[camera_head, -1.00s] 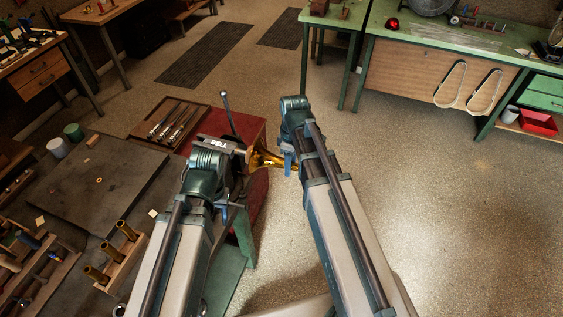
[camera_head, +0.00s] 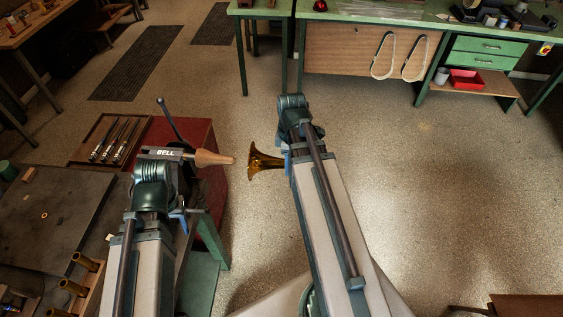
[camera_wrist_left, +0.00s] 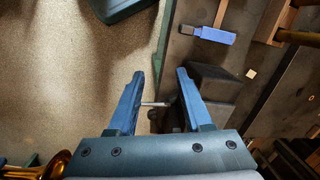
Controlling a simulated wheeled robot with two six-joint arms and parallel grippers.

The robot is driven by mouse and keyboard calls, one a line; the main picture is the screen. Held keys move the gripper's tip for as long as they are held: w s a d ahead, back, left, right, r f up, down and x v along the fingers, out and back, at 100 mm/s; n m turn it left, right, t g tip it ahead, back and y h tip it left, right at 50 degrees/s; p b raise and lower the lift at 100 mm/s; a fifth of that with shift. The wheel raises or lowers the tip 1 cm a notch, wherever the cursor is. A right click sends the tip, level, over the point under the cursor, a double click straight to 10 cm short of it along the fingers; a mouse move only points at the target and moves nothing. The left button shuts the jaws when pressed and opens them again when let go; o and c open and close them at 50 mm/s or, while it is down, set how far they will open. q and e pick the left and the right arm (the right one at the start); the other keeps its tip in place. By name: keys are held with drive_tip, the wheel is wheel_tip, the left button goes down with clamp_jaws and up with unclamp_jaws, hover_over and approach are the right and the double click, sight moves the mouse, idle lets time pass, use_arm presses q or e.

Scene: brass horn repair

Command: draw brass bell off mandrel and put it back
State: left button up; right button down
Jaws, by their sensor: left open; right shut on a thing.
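The brass bell (camera_head: 265,165) is off the mandrel, in the air to its right, wide mouth facing left. My right gripper (camera_head: 288,158) is shut on its narrow end; the fingertips are partly hidden by the arm. The bare tan mandrel (camera_head: 213,158) points right from a holder labelled BELL (camera_head: 165,153), with a small gap between its tip and the bell. My left gripper (camera_head: 178,216) is open and empty, just in front of the holder; its spread blue fingers show in the left wrist view (camera_wrist_left: 160,82). The bell's edge shows at that view's lower left (camera_wrist_left: 48,168).
The holder stands on a red-topped bench (camera_head: 215,195) with a dark upright lever (camera_head: 175,122). A tray of tools (camera_head: 115,140) lies behind left. A dark work surface (camera_head: 50,215) and brass tubes in a rack (camera_head: 82,265) are at left. Open floor lies to the right.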

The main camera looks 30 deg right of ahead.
drive_tip(key=shift+w+a+r, duration=0.1)
drive_tip(key=shift+w+a, duration=0.55)
drive_tip(key=shift+a, duration=0.35)
